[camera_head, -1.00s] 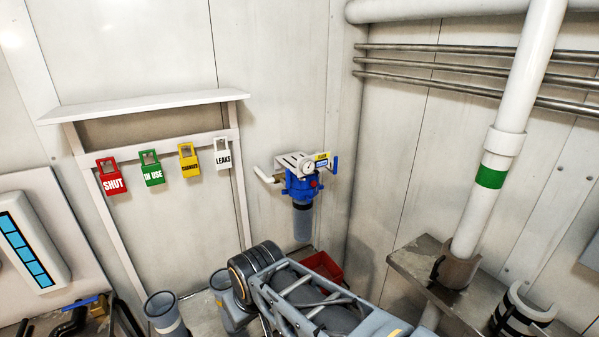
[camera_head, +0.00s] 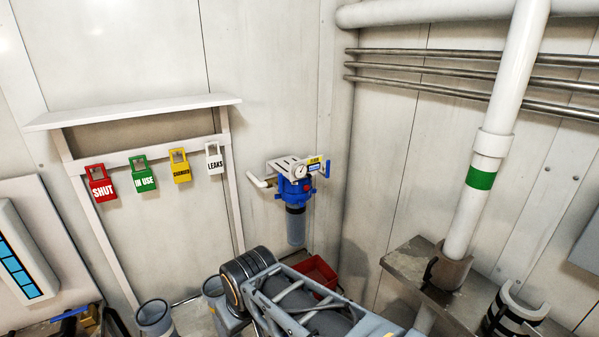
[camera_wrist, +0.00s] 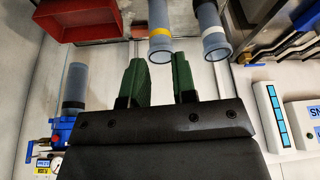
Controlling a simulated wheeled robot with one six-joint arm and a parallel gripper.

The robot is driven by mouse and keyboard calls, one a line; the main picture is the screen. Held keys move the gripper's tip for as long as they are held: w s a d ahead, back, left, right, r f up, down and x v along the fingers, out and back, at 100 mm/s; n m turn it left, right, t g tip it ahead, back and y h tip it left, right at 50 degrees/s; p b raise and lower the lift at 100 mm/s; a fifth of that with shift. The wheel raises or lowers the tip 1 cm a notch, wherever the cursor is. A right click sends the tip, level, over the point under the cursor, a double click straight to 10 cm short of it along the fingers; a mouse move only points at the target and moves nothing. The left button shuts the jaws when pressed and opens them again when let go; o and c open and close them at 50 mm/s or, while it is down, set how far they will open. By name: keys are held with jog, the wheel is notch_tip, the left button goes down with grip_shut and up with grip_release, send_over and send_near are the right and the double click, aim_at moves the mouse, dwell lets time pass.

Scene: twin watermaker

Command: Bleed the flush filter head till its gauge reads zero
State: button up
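The flush filter head (camera_head: 293,190) is a blue housing on the back wall near the corner, with a clear grey bowl hanging below it. Its round white gauge (camera_head: 297,172) is on the front, too small to read. A red button (camera_head: 306,188) shows on the housing, and a small blue handle (camera_head: 327,168) at its right. In the wrist view the filter head (camera_wrist: 63,130) is at the lower left, apart from my gripper. My gripper (camera_wrist: 160,78) has two green fingers standing apart with nothing between them. The gripper is hidden in the head view.
A red bin (camera_head: 318,271) sits on the floor below the filter; it also shows in the wrist view (camera_wrist: 80,18). Grey tubes (camera_head: 155,316) stand at the lower left. A rack of coloured tags (camera_head: 142,175) is left. A white pipe (camera_head: 490,150) and metal bracket (camera_head: 412,262) are right.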

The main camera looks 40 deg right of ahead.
grip_shut()
dwell(1.6)
